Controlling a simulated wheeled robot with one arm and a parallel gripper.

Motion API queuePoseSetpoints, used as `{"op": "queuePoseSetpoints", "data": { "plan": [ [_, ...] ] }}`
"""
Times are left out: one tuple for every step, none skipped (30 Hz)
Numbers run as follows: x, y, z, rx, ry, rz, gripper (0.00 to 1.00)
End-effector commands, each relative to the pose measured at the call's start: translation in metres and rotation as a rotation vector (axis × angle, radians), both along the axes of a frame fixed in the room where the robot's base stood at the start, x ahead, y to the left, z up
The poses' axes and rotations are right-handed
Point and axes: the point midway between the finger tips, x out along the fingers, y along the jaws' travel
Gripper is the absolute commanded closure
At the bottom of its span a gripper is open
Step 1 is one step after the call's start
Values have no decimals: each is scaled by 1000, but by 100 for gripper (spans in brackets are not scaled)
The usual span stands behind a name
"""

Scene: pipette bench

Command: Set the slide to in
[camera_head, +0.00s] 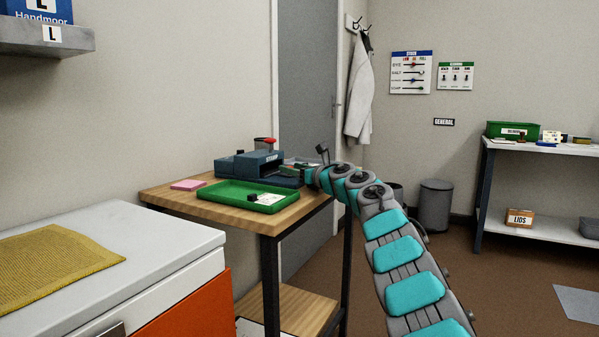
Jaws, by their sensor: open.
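A dark blue bench device (232,166) stands at the back of the wooden table. It has a raised block with a dark opening on its front and a lower base reaching right. Its slide is too small to make out, so I cannot tell its setting. My arm comes up from the lower right, and my gripper (309,176) is at its far end, close to the right end of the device. The fingertips are small and partly hidden, and I cannot tell whether they touch the device. I see nothing held in the gripper.
A green tray (222,198) with a small white and black item lies in front of the device. A pink pad (188,185) lies left of it. A white counter (165,262) with a yellow mat stands at the near left. A grey bin (435,207) stands behind my arm.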

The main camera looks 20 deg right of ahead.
Motion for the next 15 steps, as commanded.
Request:
{"op": "queuePoseSetpoints", "data": {
  "plan": [
    [-3, -2, -1, -2, -1, -2, 38],
    [-5, -2, -2, -2, -1, -2, 38],
    [-8, -3, -2, -2, -1, -3, 38],
    [-10, -4, -2, -4, -1, -3, 38],
    [-13, -5, -1, -4, -1, -4, 38],
    [-16, -6, -1, -5, -2, -5, 38],
    [-19, -7, -2, -5, -1, -5, 38],
    [-21, -7, -3, -4, 0, -5, 38],
    [-25, -8, -4, -4, 1, -4, 38],
    [-28, -9, -3, -3, 0, -4, 38],
    [-30, -10, -3, -3, -1, -3, 38],
    [-34, -11, -2, -3, -1, -4, 38],
    [-37, -12, -2, -3, -1, -3, 38],
    [-40, -12, -2, -5, 0, -3, 38],
    [-43, -12, -2, -5, 0, -2, 38]
  ]
}}
